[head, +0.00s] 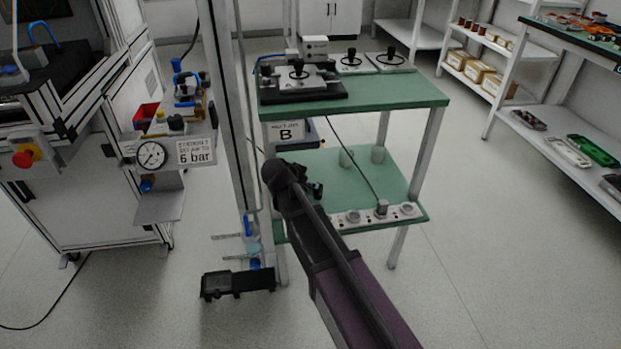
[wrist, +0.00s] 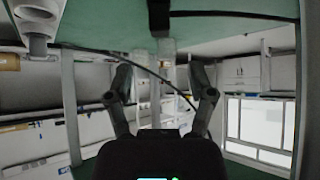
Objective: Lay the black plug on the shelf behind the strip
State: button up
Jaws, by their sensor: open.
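The dark plug (head: 381,207) stands upright in a socket of the white strip (head: 335,220), with a thin black cable rising from it to the table top. The strip runs along the front edge of the lower green shelf (head: 325,172). My gripper (head: 316,190) is at the left part of this shelf, left of the plug and apart from it; my arm hides part of the strip. In the wrist view my gripper (wrist: 163,80) has its two fingers spread with nothing between them. A dark cable crosses behind the fingers there. I cannot pick out the plug surely in that view.
The upper green table top (head: 400,95) overhangs the shelf and carries devices with black knobs. A table leg (head: 275,245) stands left of my gripper.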

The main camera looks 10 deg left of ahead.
jog(key=shift+p+v, duration=0.9)
jog(key=shift+v, duration=0.8)
jog(key=shift+d, duration=0.15)
jog(key=s+d+f+n+g+y, duration=0.1)
jog(key=s+d+f+n+g, duration=0.1)
jog(key=s+d, duration=0.3)
jog(key=s+d+f+n+g+y, duration=0.1)
jog(key=s+d, duration=0.5)
jog(key=d, duration=0.7)
jog(key=s+d+f+n+g+y, duration=0.2)
jog(key=s+d+g, duration=0.2)
jog(key=d, duration=0.5)
jog(key=shift+s+f+n+g, duration=0.3)
jog(key=shift+s+n+g, duration=0.1)
jog(key=shift+s, duration=0.7)
